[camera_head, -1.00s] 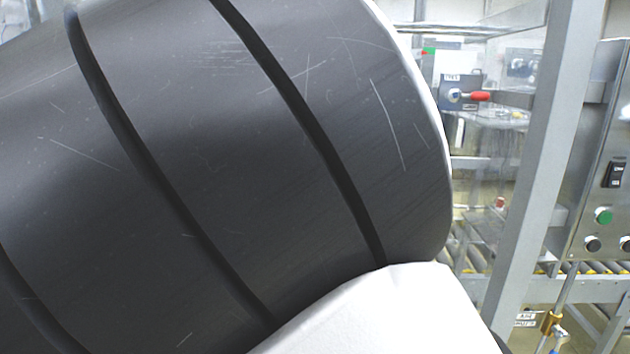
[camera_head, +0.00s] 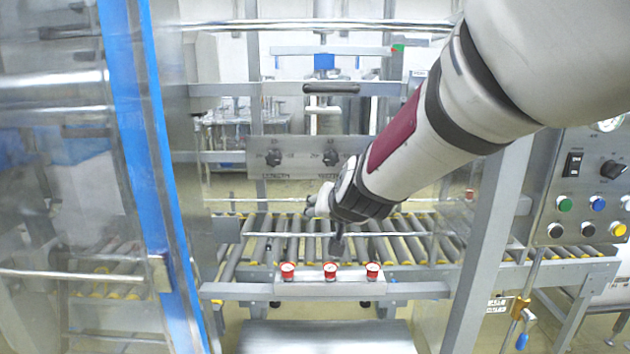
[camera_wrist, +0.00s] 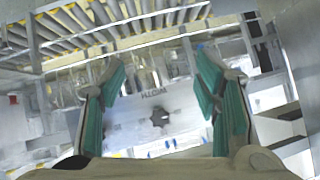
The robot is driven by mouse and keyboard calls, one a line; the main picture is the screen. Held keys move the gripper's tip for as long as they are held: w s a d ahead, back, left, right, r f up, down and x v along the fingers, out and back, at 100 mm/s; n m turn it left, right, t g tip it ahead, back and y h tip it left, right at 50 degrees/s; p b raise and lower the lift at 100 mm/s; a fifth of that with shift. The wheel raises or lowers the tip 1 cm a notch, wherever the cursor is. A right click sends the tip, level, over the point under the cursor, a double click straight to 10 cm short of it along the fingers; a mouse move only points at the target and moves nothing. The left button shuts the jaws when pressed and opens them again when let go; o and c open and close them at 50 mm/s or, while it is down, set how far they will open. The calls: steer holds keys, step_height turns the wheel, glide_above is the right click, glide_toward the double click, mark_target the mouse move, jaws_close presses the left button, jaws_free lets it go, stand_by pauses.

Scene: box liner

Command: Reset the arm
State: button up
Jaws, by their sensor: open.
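A grey panel with a dark knob (camera_wrist: 160,118) shows beyond the gap, apart from the fingers.
The roller conveyor (camera_head: 290,245) crosses the middle. A bar with red buttons (camera_head: 330,271) runs in front of it. A blue-edged door (camera_head: 150,170) stands at the left. A grey post (camera_head: 490,240) and a control panel (camera_head: 585,190) stand at the right.

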steer(key=s+d+g, duration=0.2)
steer(key=s+d, duration=0.3)
steer(key=s, duration=0.7)
steer(key=s+d+f+n+g+h, duration=0.1)
steer(key=s+d+g, duration=0.2)
steer(key=s, duration=1)
steer(key=s+d+f+g+h, duration=0.1)
steer(key=s+d+g, duration=0.1)
steer(key=s+d, duration=0.6)
steer(key=s, duration=0.5)
steer(key=shift+d+g, duration=0.3)
steer(key=shift+g, duration=0.1)
steer(key=shift+w+r, duration=0.1)
